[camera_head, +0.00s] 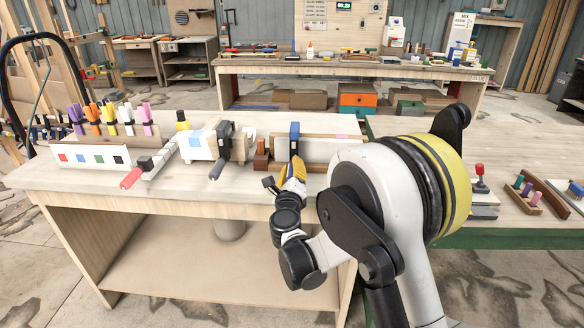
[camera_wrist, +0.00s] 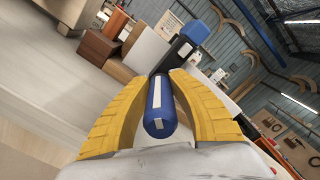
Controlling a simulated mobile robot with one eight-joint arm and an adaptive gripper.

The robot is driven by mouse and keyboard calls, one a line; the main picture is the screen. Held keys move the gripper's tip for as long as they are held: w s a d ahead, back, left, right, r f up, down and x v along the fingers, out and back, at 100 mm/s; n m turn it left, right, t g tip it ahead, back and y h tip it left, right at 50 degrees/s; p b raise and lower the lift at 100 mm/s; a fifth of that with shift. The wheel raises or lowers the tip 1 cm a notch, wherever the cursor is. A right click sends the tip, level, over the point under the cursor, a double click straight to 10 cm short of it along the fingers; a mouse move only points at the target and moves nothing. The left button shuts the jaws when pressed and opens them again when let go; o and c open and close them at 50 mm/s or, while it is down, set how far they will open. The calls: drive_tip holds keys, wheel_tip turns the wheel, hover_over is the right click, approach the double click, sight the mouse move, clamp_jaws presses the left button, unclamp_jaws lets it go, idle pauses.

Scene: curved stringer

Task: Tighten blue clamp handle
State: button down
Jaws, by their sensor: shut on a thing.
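The blue clamp handle (camera_wrist: 158,112) is a blue cylinder with a white stripe, in the middle of the wrist view. My gripper (camera_wrist: 160,100) has its two yellow fingers on either side of the handle, shut on it. The clamp's dark bar (camera_wrist: 172,55) runs up from the handle to a blue top part (camera_wrist: 196,31). In the head view the blue top of the clamp (camera_head: 294,130) stands by a pale board on the workbench. My gripper (camera_head: 294,170) reaches it from the front; the handle is hidden there by the fingers.
A black clamp (camera_head: 223,150) stands left of the blue one, with a red-handled clamp (camera_head: 132,178) farther left on the workbench (camera_head: 90,178). A brown block (camera_head: 261,158) sits close beside the blue clamp. Colored clamps (camera_head: 110,120) stand at the back left.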

drive_tip(key=m, duration=0.5)
drive_tip(key=shift+m, duration=0.3)
drive_tip(key=shift+d+m, duration=0.1)
drive_tip(key=shift+m, duration=2.2)
drive_tip(key=c, duration=1.2)
unclamp_jaws()
drive_tip(key=s, duration=1.2)
drive_tip(key=shift+a+f, duration=0.2)
